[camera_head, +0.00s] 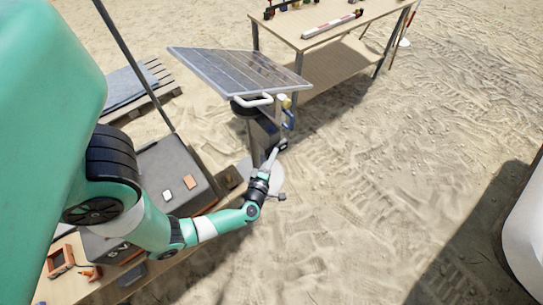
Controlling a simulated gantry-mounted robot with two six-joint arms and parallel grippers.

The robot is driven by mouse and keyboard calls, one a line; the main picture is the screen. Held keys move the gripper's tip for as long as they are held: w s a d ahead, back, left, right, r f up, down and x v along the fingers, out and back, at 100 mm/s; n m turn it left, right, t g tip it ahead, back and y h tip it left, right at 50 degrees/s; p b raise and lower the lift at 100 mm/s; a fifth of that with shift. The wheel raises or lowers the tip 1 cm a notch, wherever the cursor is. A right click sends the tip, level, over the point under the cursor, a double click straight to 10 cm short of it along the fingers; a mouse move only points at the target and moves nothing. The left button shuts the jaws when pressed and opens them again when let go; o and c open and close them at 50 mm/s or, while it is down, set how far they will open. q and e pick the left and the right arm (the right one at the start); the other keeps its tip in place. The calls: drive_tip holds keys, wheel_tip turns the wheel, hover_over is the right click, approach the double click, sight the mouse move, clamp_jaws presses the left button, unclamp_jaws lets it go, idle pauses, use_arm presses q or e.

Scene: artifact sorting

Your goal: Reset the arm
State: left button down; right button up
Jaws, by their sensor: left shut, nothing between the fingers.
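My left arm, green with black joints, comes in from the left and reaches toward the middle of the view. Its gripper (281,146) is shut and empty. It is in front of a dark stand with a solar panel (238,70) on top, a little below the panel's white handle (252,101). I cannot tell whether the gripper touches the stand. My right gripper is not in view.
A wooden table (340,22) with a red-and-white rod (332,25) stands at the top. A grey case (172,172) lies at the left, partly behind my arm. A pallet (160,78) is at upper left. Open sand fills the middle right.

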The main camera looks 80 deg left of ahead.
use_arm(q)
drive_tip(key=shift+v, duration=0.9)
drive_tip(key=shift+w+f, duration=0.1)
